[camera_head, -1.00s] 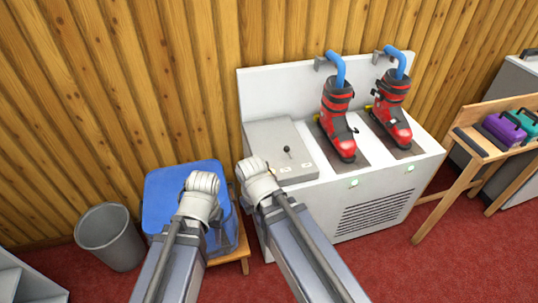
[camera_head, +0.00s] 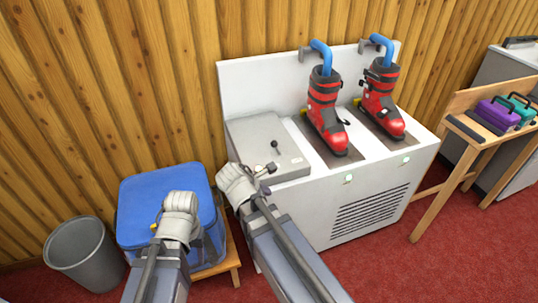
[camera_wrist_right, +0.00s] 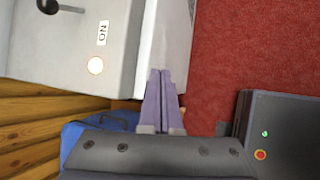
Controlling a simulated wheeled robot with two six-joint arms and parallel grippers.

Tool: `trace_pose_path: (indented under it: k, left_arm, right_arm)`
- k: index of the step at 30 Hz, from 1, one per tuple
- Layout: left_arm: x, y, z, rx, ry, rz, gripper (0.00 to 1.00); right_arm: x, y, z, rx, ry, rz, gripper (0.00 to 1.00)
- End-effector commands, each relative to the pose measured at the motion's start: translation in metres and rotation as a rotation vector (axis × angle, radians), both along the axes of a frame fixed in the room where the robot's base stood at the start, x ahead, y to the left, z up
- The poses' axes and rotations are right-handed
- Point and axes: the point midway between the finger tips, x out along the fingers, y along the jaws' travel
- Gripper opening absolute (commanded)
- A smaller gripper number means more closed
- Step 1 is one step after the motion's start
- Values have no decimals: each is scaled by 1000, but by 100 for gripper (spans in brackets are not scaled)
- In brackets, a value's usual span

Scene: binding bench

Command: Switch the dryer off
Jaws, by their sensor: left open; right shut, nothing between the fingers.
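The dryer (camera_head: 375,186) is a white cabinet with two red-and-black ski boots on its top. On its left side is a grey control box (camera_head: 240,129) with a black-knobbed lever (camera_head: 274,144). In the right wrist view the lever (camera_wrist_right: 47,6) shows at the top left edge, with an ON label (camera_wrist_right: 103,33) and a pale round light (camera_wrist_right: 96,65) nearby. I cannot tell which setting the lever is at. My right gripper (camera_head: 266,169) is shut and empty at the box's front edge, apart from the lever; its fingers (camera_wrist_right: 160,74) show below the box corner. My left gripper (camera_head: 158,222) is open over the blue bag, fingers mostly hidden.
A blue bag (camera_head: 140,195) rests on a low wooden stool (camera_head: 232,262) left of the dryer. A grey bin (camera_head: 88,256) stands further left. A wooden bench (camera_head: 455,150) with purple and teal cases stands right. Wood wall is behind; red carpet in front is clear.

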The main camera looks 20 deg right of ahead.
Motion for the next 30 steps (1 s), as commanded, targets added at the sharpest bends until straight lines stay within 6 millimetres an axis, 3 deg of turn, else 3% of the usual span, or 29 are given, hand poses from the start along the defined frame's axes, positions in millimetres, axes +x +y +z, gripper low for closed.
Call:
trace_pose_path:
  k: [6,12,20,30]
  left_arm:
    - [0,0,1,0,0,0,50]
    - [0,0,0,0,0,0,50]
    - [0,0,0,0,0,0,50]
    - [0,0,-10,0,0,0,50]
  right_arm:
    - [30,11,39,-436,191,492,0]
    - [44,22,64,-707,337,730,0]
    - [49,26,72,-798,391,802,0]
    - [55,25,61,-795,389,801,0]
